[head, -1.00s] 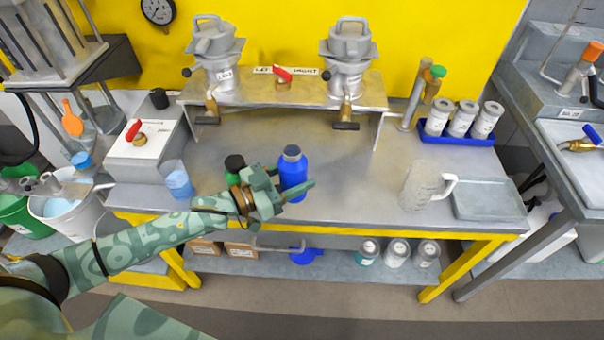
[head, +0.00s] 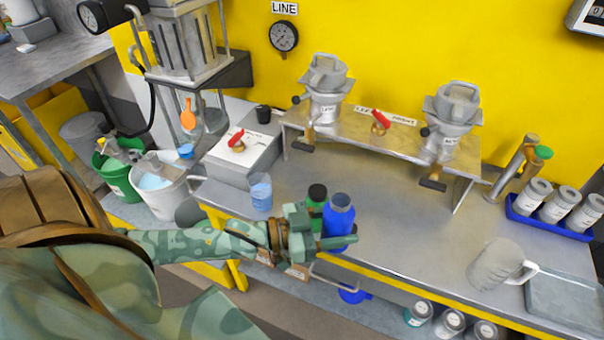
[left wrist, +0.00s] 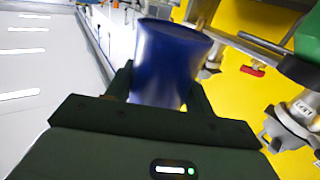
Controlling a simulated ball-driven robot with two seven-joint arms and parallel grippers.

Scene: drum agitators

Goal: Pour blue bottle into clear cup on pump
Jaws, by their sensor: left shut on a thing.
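The blue bottle (head: 339,216) has a grey-blue top and looks roughly upright over the front of the steel bench. My left gripper (head: 332,236) is shut around it. In the left wrist view the blue bottle (left wrist: 165,65) stands between the two fingers. A clear cup (head: 261,192) with a bluish tint stands on the bench, left of the bottle and beside the grey box (head: 243,155) with a red lever. I cannot tell whether this box is the pump. Whether the bottle's mouth is open is unclear. My right gripper is not in view.
A green bottle (head: 316,196) with a black cap stands just behind the held bottle. A steel stand (head: 410,152) with two metal hoppers is at the back. A clear jug (head: 495,264) and a tray (head: 568,298) are at the right. The bench's middle is clear.

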